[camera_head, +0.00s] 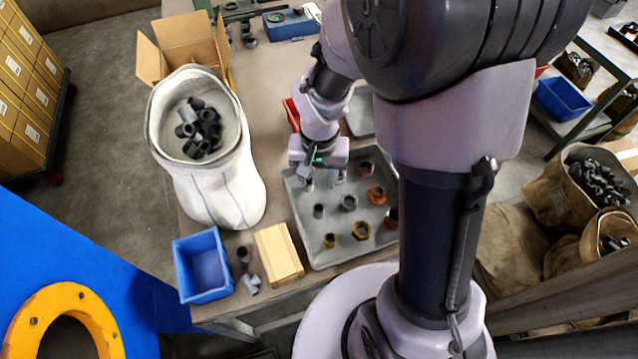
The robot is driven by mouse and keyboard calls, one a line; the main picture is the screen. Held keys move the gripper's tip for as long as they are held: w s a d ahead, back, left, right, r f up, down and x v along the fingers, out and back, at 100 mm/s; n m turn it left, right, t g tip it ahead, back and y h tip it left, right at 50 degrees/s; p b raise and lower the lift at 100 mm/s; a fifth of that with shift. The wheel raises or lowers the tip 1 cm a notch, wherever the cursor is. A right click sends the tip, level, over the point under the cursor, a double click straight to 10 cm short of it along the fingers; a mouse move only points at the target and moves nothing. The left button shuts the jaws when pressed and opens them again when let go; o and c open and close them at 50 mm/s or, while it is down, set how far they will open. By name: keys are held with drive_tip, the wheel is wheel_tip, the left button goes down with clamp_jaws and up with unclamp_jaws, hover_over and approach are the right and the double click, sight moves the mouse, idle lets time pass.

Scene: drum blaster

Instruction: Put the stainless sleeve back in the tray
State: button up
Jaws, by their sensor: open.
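The grey tray (325,256) lies on the workbench, partly hidden on its right by my arm. I cannot tell for sure which piece is the stainless sleeve; the silvery one looks closest. My gripper (323,180) is open and points down over the tray's upper left part. Whether anything stands between its fingers is too small to tell.
A white sack (215,185) of dark fittings and a cardboard box (190,45) stand left of the tray. A blue bin (203,266), a wooden block (278,254), a dark cylinder (244,255) and a grey tee fitting (250,284) are at the front left. A red bin (291,114) is behind my gripper.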

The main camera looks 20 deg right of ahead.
drive_tip(key=s+a+r+t+y, duration=0.1)
drive_tip(key=s+r+t, duration=0.1)
drive_tip(key=s+r, duration=0.4)
drive_tip(key=s+a+r+t, duration=0.2)
drive_tip(key=s+r, duration=0.5)
drive_tip(key=r, duration=0.7)
drive_tip(key=shift+a+r+t+y, duration=0.3)
drive_tip(key=shift+r+t+y, duration=0.1)
drive_tip(key=shift+t, duration=0.3)
drive_tip(key=shift+w+f, duration=0.1)
drive_tip(key=shift+f, duration=0.15)
